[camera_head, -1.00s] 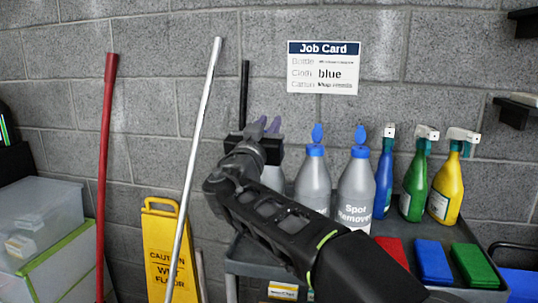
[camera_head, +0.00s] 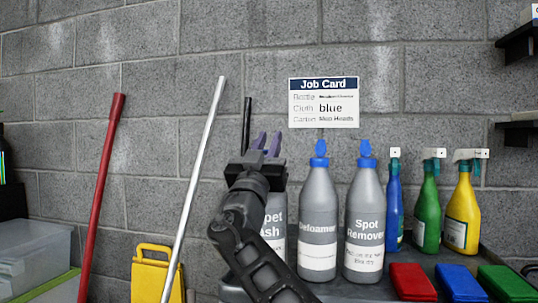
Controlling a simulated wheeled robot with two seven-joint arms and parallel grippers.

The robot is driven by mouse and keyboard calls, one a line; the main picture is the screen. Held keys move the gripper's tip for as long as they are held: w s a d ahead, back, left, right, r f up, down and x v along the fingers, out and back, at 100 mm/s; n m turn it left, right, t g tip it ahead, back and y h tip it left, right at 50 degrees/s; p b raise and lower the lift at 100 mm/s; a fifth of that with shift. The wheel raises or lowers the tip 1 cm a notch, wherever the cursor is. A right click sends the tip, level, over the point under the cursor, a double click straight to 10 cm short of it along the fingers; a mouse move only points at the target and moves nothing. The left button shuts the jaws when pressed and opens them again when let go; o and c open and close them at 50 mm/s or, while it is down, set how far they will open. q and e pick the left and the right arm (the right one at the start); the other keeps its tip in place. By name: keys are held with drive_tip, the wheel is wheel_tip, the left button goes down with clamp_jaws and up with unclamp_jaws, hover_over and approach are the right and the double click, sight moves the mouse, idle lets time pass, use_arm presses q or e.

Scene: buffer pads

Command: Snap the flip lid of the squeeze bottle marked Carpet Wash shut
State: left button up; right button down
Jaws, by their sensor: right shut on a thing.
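The Carpet Wash squeeze bottle (camera_head: 274,222) stands upright at the left of the bottle row on the grey cart. Only the end of its label, "pet" and "ash", shows. My right gripper (camera_head: 266,144) is at the top of this bottle, its fingers pointing up and away. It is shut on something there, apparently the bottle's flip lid. The gripper body hides the lid and the neck, so I cannot see the lid's angle. My left gripper is not in view.
The Defoamer bottle (camera_head: 318,222) and Spot Remover bottle (camera_head: 365,222), with blue caps, stand close on the right. Beyond them are blue, green and yellow spray bottles (camera_head: 463,215). Coloured pads (camera_head: 412,283) lie in front. A silver pole (camera_head: 196,180) leans at left.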

sight(265, 151)
idle(0.3)
drive_tip(key=c, duration=1.4)
unclamp_jaws()
drive_tip(key=shift+f, duration=0.1)
drive_tip(key=shift+s+a+f, duration=0.1)
drive_tip(key=shift+s, duration=0.1)
drive_tip(key=b+v, duration=0.3)
drive_tip(key=v, duration=0.4)
drive_tip(key=shift+b, duration=0.4)
drive_tip(key=shift+s, duration=0.15)
